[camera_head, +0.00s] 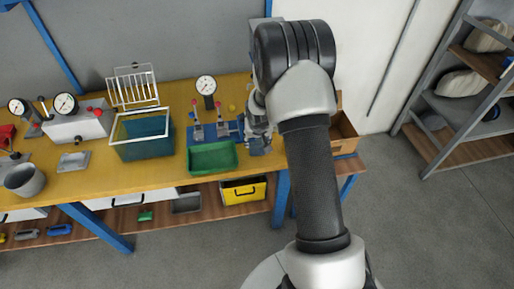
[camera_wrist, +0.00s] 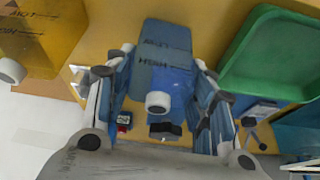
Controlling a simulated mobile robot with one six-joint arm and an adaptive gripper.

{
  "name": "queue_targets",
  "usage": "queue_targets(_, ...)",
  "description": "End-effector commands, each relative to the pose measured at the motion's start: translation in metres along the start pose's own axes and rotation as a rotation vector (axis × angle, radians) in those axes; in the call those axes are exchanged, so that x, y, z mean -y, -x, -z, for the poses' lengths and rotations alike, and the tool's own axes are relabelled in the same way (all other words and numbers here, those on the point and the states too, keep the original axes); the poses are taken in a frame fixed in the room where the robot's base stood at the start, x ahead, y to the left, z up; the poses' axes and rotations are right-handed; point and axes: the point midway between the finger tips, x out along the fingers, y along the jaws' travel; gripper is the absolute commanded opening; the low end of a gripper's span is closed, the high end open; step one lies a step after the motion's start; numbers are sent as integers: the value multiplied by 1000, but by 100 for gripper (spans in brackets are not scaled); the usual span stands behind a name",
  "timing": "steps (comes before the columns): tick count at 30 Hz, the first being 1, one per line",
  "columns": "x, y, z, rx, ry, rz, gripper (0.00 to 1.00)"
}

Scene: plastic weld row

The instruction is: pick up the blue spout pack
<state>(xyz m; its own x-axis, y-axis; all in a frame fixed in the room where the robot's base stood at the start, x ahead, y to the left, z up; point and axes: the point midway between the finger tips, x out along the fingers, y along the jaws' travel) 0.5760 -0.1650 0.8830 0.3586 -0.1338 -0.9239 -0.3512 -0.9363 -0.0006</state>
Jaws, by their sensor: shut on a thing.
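The blue spout pack (camera_wrist: 165,65) is in the middle of the wrist view, with printed dark lettering and a white spout cap (camera_wrist: 158,101) facing the camera. My gripper (camera_wrist: 163,72) has a finger on each side of it and is shut on the pack. In the head view my gripper (camera_head: 257,125) is at the back right of the yellow bench, partly hidden by my arm. A bit of blue (camera_head: 258,147) shows below it there. I cannot tell whether the pack still touches the bench.
A green tray (camera_head: 212,158) lies just left of my gripper; it also shows in the wrist view (camera_wrist: 275,60). A yellow spout pack (camera_wrist: 45,35) is close on the other side. A teal bin (camera_head: 141,147) with a white frame and gauges stand farther left. A brown box (camera_head: 342,137) is at right.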

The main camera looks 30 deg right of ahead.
Motion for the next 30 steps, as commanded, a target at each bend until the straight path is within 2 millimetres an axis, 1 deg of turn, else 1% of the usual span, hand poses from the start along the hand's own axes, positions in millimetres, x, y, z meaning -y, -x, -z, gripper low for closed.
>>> queue_targets(1, 0, 0, 0, 0, 0, 0, 31)
queue_targets(5, 0, 0, 0, 0, 0, 0, 23)
queue_targets(6, 0, 0, 0, 0, 0, 0, 22)
queue_targets(13, 0, 1, 0, 0, 0, 0, 22)
queue_targets(17, 0, 8, 4, -1, -1, 0, 22)
queue_targets(20, 0, 18, 8, -3, -1, 0, 22)
queue_targets(23, 0, 36, 16, -4, -1, 0, 22)
queue_targets(26, 0, 60, 26, -5, -1, 0, 22)
queue_targets(30, 0, 100, 43, -6, -1, 0, 22)
